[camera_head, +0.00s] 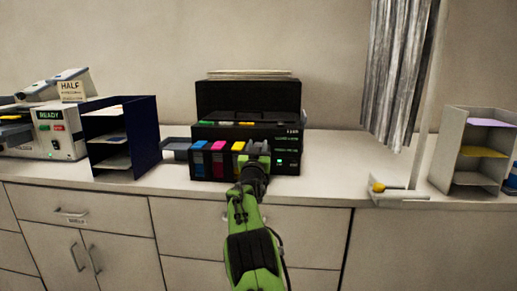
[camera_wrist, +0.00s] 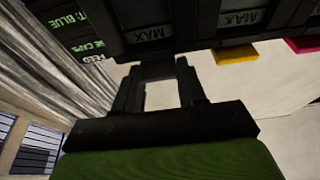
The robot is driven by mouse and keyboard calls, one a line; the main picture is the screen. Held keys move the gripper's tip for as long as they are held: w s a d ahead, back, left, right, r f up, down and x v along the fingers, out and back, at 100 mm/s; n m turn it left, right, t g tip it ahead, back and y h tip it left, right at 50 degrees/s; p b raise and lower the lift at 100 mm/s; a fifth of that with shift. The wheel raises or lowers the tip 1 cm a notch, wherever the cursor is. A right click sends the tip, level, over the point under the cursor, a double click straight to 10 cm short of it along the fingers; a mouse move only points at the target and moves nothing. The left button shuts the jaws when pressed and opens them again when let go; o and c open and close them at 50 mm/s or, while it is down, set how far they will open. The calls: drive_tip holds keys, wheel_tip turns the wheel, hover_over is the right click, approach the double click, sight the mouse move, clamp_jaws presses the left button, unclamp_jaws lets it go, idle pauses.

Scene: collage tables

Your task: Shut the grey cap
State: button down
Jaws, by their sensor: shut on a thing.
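The black printer (camera_head: 248,104) stands on the counter with a row of ink tanks at its front. Blue, magenta and yellow fronts show from left to right. The grey cap (camera_head: 252,148) shows at the right end of the row, beside the yellow one and partly behind my gripper. My gripper (camera_head: 257,162) reaches up to it from the front and is shut on it. In the wrist view my gripper (camera_wrist: 161,68) has its fingertips against the dark tank fronts, with a gap between the fingers. The cap's exact tilt is hard to tell.
A dark letter rack (camera_head: 125,140) and a white machine (camera_head: 45,130) stand left of the printer. Grey strips (camera_head: 400,75) hang at the right, above a small stand (camera_head: 395,193). A light rack (camera_head: 470,150) stands at far right. The counter right of the printer is mostly clear.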

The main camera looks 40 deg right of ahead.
drive_tip(key=shift+w+f, duration=0.1)
drive_tip(key=shift+f, duration=0.45)
drive_tip(key=c, duration=1)
unclamp_jaws()
drive_tip(key=shift+d, duration=0.1)
drive_tip(key=o, duration=0.3)
drive_tip(key=shift+o, duration=0.2)
drive_tip(key=shift+r, duration=0.15)
drive_tip(key=b+v, duration=0.3)
drive_tip(key=v, duration=1.2)
drive_tip(key=shift+s+a, duration=0.25)
drive_tip(key=shift+s, duration=0.05)
drive_tip(key=shift+r, duration=0.15)
